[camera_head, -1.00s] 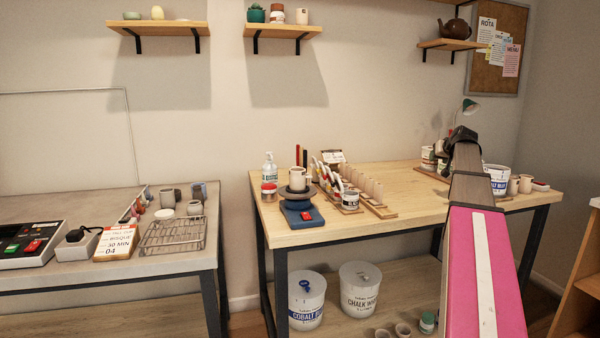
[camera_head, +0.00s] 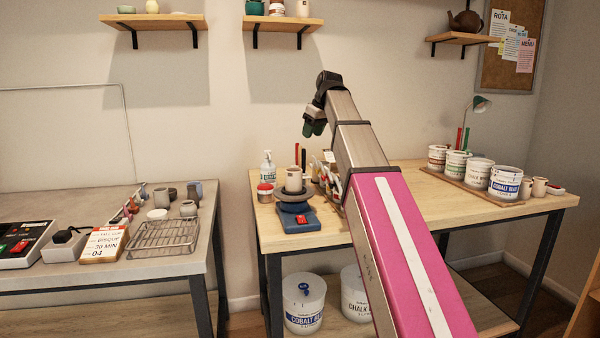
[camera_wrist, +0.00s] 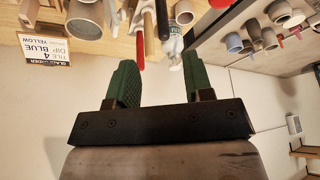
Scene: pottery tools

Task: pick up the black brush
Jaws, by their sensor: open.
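The black brush (camera_wrist: 163,20) shows as a dark upright stick in the wrist view, beside a red stick (camera_wrist: 140,45). My gripper (camera_head: 313,127) has green fingers and hangs above and slightly right of these sticks. In the wrist view my gripper (camera_wrist: 158,65) is open and empty, with the brush beyond the gap between its fingers.
A pump bottle (camera_head: 267,168) stands left of the sticks. Glaze tubs (camera_head: 480,172) line the table's right side. A shelf (camera_head: 284,24) hangs above; the middle tabletop looks largely clear.

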